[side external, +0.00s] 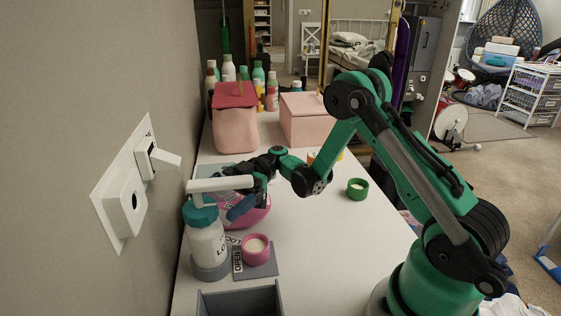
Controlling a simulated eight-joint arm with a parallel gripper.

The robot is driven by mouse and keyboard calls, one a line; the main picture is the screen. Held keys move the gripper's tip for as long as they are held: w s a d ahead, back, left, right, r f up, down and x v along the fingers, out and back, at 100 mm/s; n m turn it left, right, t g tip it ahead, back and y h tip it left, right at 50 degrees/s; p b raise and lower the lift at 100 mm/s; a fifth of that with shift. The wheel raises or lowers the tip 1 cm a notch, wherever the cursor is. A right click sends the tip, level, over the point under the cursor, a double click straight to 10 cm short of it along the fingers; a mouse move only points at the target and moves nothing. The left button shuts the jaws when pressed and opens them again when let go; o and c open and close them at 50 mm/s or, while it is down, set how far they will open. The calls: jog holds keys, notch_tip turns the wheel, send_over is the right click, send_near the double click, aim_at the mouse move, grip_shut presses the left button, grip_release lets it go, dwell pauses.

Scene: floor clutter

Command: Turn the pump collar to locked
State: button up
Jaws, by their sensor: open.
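The pump bottle (206,245) stands upright at the left edge of the white table, close to the wall. It has a white body, a teal collar (200,214) and a white spout (222,184) pointing right. It sits in a grey base with an OPEN label (237,260) and a partly hidden second label beside it. My gripper (243,199) is open, just right of the collar and around the spout's end in the picture. I cannot tell whether it touches the bottle. The collar's mark, if any, is too small to read.
A pink round pot (256,248) stands right of the bottle, and a pink bowl-like item (252,215) lies behind my gripper. A grey tray (240,298) is in front. A green pot (357,188), pink boxes and several bottles stand farther back. The table's right middle is clear.

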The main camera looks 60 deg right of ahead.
aim_at(199, 213)
jog(key=shift+a, duration=2.15)
